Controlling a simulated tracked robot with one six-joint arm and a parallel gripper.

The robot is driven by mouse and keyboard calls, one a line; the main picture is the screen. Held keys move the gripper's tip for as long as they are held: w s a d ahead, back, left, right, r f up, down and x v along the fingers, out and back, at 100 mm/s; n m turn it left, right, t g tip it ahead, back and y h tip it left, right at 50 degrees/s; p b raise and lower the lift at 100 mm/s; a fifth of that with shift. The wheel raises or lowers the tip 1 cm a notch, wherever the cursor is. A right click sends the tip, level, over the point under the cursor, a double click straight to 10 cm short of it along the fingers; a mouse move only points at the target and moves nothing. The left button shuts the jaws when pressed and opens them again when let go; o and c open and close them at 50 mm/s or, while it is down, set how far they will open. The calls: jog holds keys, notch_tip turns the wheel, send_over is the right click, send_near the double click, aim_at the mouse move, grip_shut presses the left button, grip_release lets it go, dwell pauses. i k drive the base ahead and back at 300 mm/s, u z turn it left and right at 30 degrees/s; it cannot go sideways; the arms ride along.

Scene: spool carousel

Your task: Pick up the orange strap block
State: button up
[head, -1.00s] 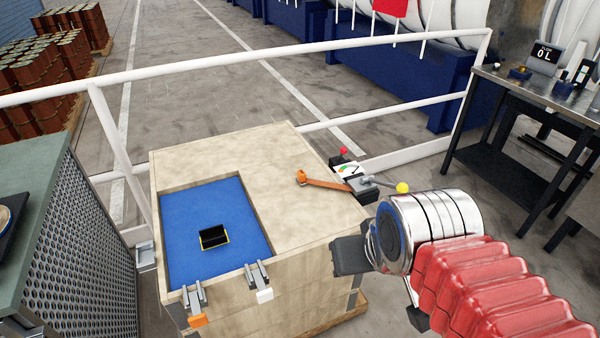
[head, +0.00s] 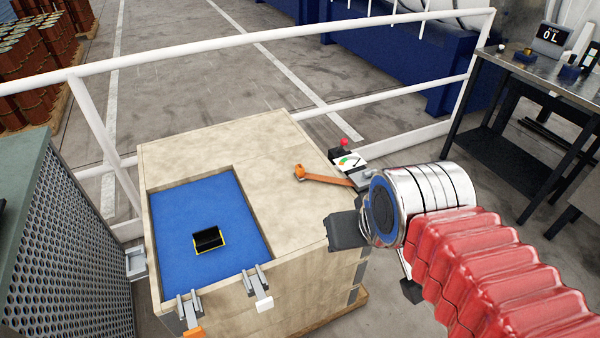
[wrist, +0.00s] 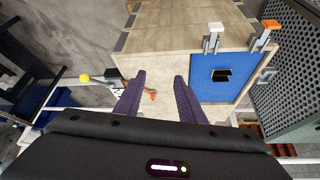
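The orange strap block (head: 194,332) hangs at the end of the left grey strap fitting on the front rim of the wooden crate (head: 215,148). It is cut by the bottom edge of the head view. In the wrist view the orange block (wrist: 271,24) shows at the upper right, beside a white block (wrist: 216,27) on the other fitting. My gripper (head: 346,232) is beside the crate's right side, to the right of the orange block and apart from it. In the wrist view its two purple fingers (wrist: 159,82) are spread, with nothing held between them.
A blue recess (head: 175,225) in the crate top holds a small black-and-yellow box (head: 209,240). An orange-knobbed lever (head: 322,178) lies on the top. A perforated cabinet (head: 70,250) stands close on the left. A white rail (head: 230,57) runs behind. A metal table (head: 520,75) stands right.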

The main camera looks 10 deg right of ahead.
aim_at(299, 172)
jog(key=u, duration=0.7)
jog(key=k, duration=0.7)
jog(key=u, duration=0.4)
jog(key=i, duration=1)
